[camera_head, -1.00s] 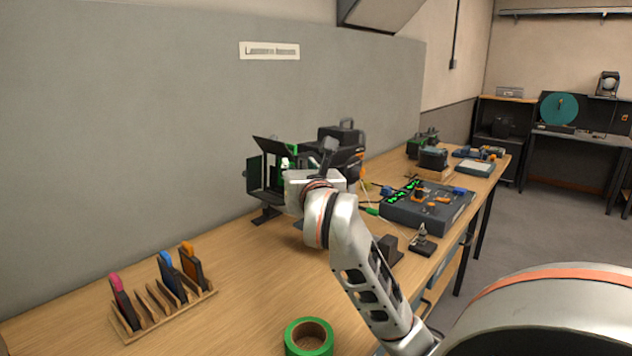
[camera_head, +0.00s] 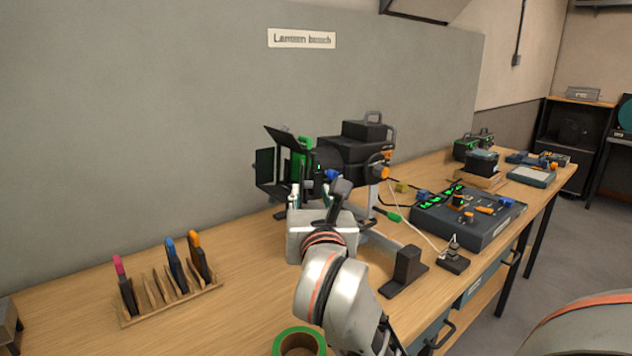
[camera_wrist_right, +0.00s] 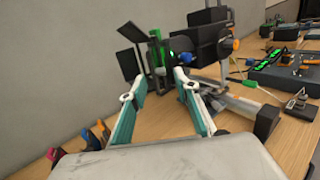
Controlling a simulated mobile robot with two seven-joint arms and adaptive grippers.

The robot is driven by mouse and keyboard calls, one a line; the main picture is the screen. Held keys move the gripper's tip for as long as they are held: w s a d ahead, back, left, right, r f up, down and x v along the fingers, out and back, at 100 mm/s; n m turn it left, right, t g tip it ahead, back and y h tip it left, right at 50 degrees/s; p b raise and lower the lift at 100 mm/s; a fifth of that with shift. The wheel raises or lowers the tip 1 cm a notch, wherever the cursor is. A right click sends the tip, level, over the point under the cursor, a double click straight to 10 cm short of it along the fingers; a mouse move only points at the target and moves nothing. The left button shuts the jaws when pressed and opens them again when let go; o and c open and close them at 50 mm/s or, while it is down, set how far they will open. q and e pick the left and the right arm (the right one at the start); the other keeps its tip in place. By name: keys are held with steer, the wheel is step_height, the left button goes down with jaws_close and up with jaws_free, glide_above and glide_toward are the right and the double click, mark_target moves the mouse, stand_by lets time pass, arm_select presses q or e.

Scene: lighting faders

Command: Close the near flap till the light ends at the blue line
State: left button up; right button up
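The black lantern (camera_head: 345,152) stands on the bench with several dark flaps on its left end. One flap (camera_head: 285,141) sticks up at the top and another (camera_head: 264,172) hangs at the far left. A green tab (camera_head: 304,150) stands up near the lens end; it also shows in the right wrist view (camera_wrist_right: 155,52). I cannot clearly tell which panel is the near flap. My right gripper (camera_head: 313,190) is just in front of and below the flaps. In the wrist view its fingers (camera_wrist_right: 158,78) are spread with nothing held. I see no blue line or light edge. My left gripper is out of view.
A dark control desk (camera_head: 468,220) with green displays stands right of the lantern. A stand foot (camera_head: 405,270) and a cable lie near my right arm. A wooden rack (camera_head: 165,300) with coloured-tab holders and green tape (camera_head: 300,340) are nearer.

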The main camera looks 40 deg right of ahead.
mark_target(308, 182)
steer(key=x, duration=0.7)
steer(key=shift+w+d+b, duration=0.1)
steer(key=shift+w+b, duration=0.15)
steer(key=shift+b, duration=0.05)
jaws_close()
